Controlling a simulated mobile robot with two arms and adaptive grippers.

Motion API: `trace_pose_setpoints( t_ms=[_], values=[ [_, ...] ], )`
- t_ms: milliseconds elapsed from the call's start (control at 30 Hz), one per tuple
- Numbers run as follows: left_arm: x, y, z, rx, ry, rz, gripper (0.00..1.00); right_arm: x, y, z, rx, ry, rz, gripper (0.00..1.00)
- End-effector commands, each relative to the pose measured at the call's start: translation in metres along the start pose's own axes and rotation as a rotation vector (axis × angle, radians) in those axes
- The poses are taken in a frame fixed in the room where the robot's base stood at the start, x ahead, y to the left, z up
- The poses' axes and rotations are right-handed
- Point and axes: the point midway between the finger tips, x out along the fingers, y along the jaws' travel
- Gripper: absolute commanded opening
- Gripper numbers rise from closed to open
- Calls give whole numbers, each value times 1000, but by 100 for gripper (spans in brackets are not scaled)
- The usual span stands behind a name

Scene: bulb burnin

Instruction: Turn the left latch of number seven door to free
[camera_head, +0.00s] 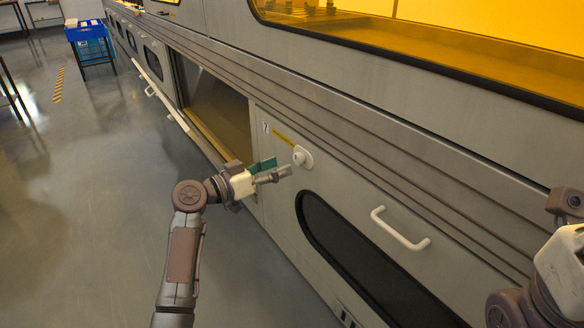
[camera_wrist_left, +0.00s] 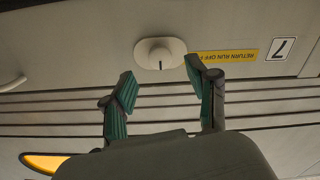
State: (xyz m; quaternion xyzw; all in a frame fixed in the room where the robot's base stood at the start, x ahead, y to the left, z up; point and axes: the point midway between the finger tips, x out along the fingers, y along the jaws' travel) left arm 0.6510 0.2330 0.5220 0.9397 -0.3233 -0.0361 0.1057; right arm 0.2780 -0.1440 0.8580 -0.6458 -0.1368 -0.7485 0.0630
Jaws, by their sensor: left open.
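The number seven door (camera_head: 285,205) is grey with a dark oval window and a white bar handle (camera_head: 400,230). Its left latch (camera_head: 302,157) is a white round knob on an oval plate near the door's upper left corner. In the left wrist view the latch (camera_wrist_left: 160,54) shows a short dark mark on its knob, between and beyond my fingers. My left gripper (camera_head: 275,170) is open and empty, just left of the latch and apart from it. It also shows in the left wrist view (camera_wrist_left: 166,82). My right gripper is out of frame; only part of my right arm shows at the lower right.
A yellow label (camera_wrist_left: 225,57) and a number 7 plate (camera_wrist_left: 281,48) sit beside the latch. Left of the door is an open bay (camera_head: 212,100) with a lowered door. A blue crate (camera_head: 88,30) stands far back left. The floor (camera_head: 100,180) is clear.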

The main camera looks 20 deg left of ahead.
Motion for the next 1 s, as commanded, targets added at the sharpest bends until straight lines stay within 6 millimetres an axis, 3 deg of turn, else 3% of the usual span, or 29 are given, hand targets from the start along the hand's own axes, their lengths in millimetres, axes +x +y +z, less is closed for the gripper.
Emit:
trace_pose_setpoints(
  t_ms=[100,300,667,1000],
  values=[
    [22,0,2,-1,2,1,59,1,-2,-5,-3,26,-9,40],
    [43,0,1,-1,1,0,59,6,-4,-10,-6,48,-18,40],
    [48,0,0,-1,-1,-2,59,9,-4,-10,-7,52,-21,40],
    [48,0,0,-1,-1,-2,4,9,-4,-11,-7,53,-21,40]
  ],
)
